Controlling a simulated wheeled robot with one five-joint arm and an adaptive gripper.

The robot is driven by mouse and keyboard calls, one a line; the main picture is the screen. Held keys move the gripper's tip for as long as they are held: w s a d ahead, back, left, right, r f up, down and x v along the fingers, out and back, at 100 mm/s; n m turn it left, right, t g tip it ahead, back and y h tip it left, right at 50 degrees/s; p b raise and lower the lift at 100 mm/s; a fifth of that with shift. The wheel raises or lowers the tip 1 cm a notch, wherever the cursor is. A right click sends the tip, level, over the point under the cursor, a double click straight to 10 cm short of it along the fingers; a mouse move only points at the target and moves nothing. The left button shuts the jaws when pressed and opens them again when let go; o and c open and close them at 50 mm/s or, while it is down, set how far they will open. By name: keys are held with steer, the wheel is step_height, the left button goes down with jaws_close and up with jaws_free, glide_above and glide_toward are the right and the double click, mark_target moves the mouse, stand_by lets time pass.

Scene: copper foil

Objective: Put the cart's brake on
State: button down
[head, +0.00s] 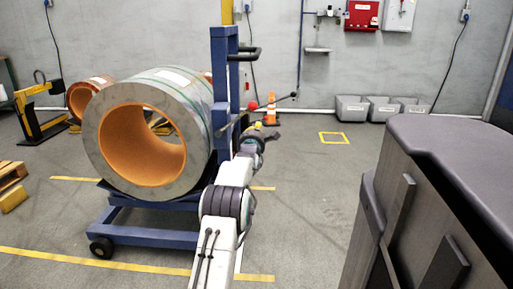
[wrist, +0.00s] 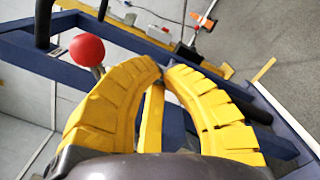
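The blue cart (head: 150,237) stands left of centre in the head view, carrying a large coil with an orange core (head: 90,140). A red ball knob (head: 253,105) shows beside its upright frame (head: 221,100). In the wrist view the red knob (wrist: 86,50) sits on a short metal rod, left of and beyond my fingers, apart from them. My gripper (wrist: 162,68) has two yellow ribbed fingers whose tips nearly meet, with nothing seen held. In the head view my gripper (head: 258,127) is small beside the cart's upright, its fingers hard to make out.
Blue frame bars (wrist: 120,35) and a black handle (wrist: 43,20) lie close around my fingers. A dark cabinet (head: 400,200) fills the right foreground. Floor right of the cart is clear.

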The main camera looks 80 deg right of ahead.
steer(key=a+p, duration=0.4)
steer(key=a, duration=0.5)
steer(key=shift+s+f, duration=0.15)
steer(key=shift+s, duration=0.25)
steer(key=shift+a, duration=0.15)
stand_by(0.6)
